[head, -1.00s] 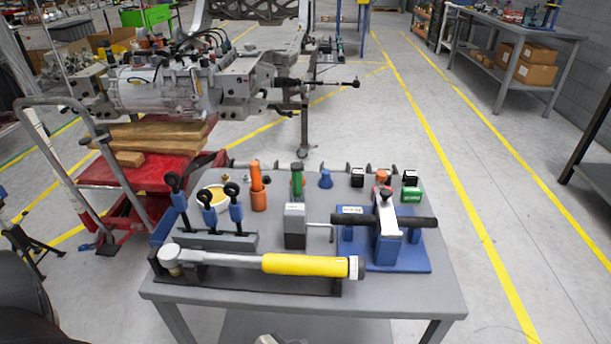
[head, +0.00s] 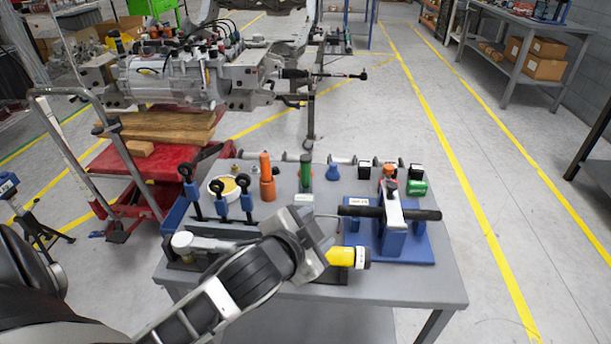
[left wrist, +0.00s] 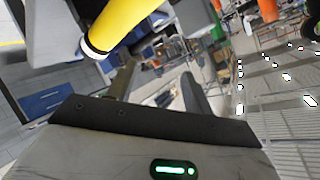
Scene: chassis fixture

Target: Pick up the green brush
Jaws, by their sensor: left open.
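The green brush (head: 305,173) appears to be the slim green upright piece at the back middle of the table in the head view, behind the grey block. My left gripper (head: 318,236) is over the front of the table, above the yellow-handled torque wrench (head: 345,257) and short of the green brush. Its jaws are open and empty in the left wrist view (left wrist: 160,78), where the yellow handle (left wrist: 118,25) crosses the top left. My left gripper and arm hide much of the wrench and part of the grey block. My right gripper is not in view.
An orange-handled tool (head: 267,180) stands just left of the brush, and a blue cone (head: 333,171) to its right. Blue-handled clamps (head: 219,200) stand at the left. A blue fixture with a black bar (head: 415,243) fills the right.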

